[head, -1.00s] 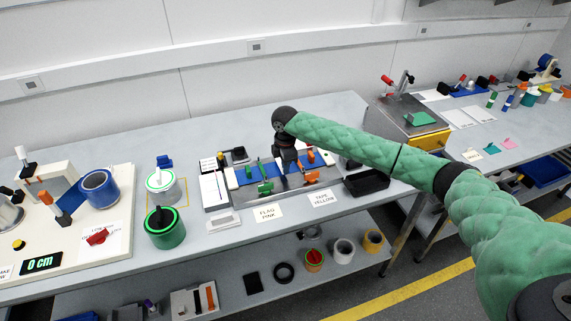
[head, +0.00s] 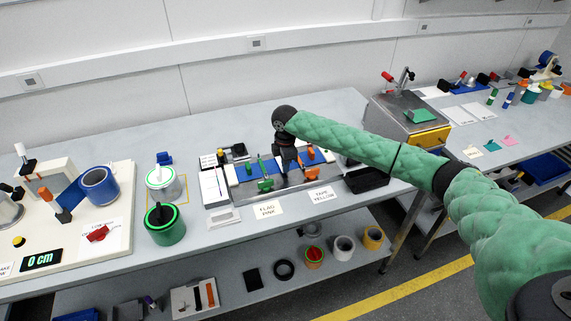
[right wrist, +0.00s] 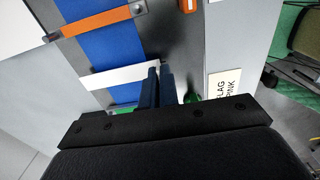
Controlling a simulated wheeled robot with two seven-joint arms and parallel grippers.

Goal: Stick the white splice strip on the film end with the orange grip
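The splice station (head: 310,185) stands mid-bench, with blue film (head: 246,173) across it, green grips (head: 265,184) on the left and orange grips (head: 312,175) on the right. My right gripper (head: 287,170) points down over its middle. In the right wrist view, the right gripper's dark fingers (right wrist: 160,72) are close together at one end of the white splice strip (right wrist: 118,77). The strip lies crosswise over the blue film (right wrist: 100,48), between an orange grip (right wrist: 95,22) and a green part. Whether it touches the film cannot be told. My left gripper is out of view.
Labelled cards, FLAG PINK (head: 266,210) and TAPE YELLOW (head: 322,195), lie in front of the station. A black tray (head: 367,180) is on its right. A second bench is at right.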

